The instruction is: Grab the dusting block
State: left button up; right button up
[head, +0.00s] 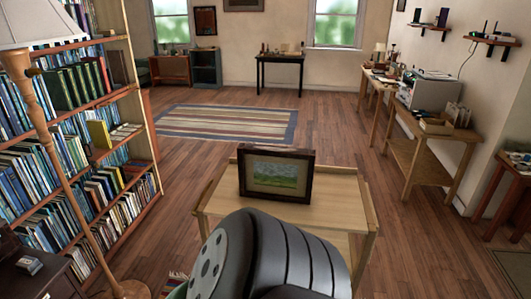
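I cannot make out a dusting block for certain. A small grey and dark object (29,265) lies on top of the dark cabinet (42,285) at the lower left of the head view; it is too small to tell what it is. Neither of my grippers shows in the head view. A large dark rounded form at the bottom middle hides the near part of the wooden table (335,205).
A framed landscape picture (275,175) stands on the wooden table. A full bookshelf (75,130) and a floor lamp (62,180) are at left. Desks (430,150) line the right wall. A striped rug (230,122) lies beyond on open floor.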

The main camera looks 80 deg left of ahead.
aim_at(29, 266)
jog(key=k+l+u, duration=0.1)
jog(key=u, duration=4.4)
